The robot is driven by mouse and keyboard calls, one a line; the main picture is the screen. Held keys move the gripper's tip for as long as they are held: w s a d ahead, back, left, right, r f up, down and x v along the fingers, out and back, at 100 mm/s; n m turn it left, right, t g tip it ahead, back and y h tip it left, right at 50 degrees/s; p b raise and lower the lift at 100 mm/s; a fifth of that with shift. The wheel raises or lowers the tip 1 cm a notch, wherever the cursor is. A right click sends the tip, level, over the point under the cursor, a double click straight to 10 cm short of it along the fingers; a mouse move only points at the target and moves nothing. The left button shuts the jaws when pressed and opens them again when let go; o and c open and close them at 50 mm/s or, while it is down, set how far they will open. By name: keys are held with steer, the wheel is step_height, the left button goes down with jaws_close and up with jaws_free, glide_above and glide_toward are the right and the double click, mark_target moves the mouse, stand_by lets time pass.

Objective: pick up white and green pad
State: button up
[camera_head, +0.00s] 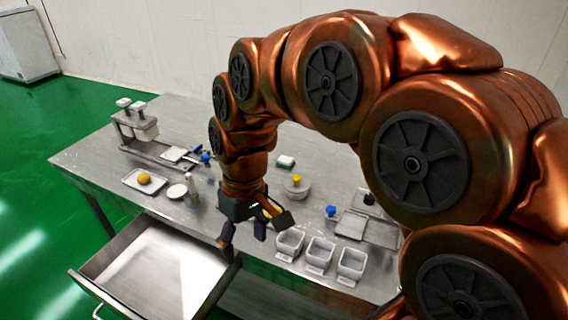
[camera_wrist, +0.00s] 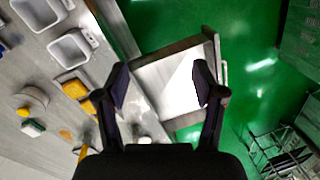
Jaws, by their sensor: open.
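The white and green pad (camera_head: 286,162) is a small block lying flat on the metal table, behind a round lidded pot with a yellow knob. It also shows at the left of the wrist view (camera_wrist: 33,128), beside the pot. My gripper (camera_head: 242,234) is open and empty, near the table's front edge by the open drawer, well apart from the pad. In the wrist view its two fingers (camera_wrist: 161,84) are spread over the drawer, with nothing between them. The pad is off to the left of the fingers there.
The pot (camera_head: 298,190) stands near the pad. Several white containers (camera_head: 320,251) line the front edge. The open drawer (camera_head: 160,275) juts out at the front. A tray with a yellow item (camera_head: 144,179) and a press (camera_head: 136,124) are at left. The table behind the pad is clear.

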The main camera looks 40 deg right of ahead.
steer(key=w+d+r+n+t+y+b, duration=0.1)
steer(key=w+d, duration=0.1)
steer(key=w, duration=0.6)
steer(key=w+d+n, duration=0.1)
steer(key=w+d, duration=0.1)
steer(key=w, duration=0.5)
steer(key=n+t+b, duration=0.1)
steer(key=t+b, duration=0.2)
steer(key=t, duration=0.1)
glide_toward(286, 158)
steer(key=shift+w+a+f, duration=0.2)
steer(key=shift+w+a, duration=0.45)
steer(key=shift+w, duration=0.05)
steer(key=shift+d+f, duration=0.15)
steer(key=shift+d, duration=0.05)
steer(key=shift+w+f+p, duration=0.1)
steer(key=shift+f+p, duration=0.1)
steer(key=shift+p, duration=0.1)
steer(key=shift+x, duration=1.05)
steer(key=shift+a+f+p, duration=0.2)
steer(key=shift+f+p, duration=0.4)
steer(key=shift+f, duration=0.4)
steer(key=shift+s+p+x, duration=0.1)
steer(key=shift+p+x, duration=0.1)
steer(key=shift+x, duration=0.6)
steer(key=shift+s+p+x, duration=0.15)
steer(key=shift+x, duration=0.65)
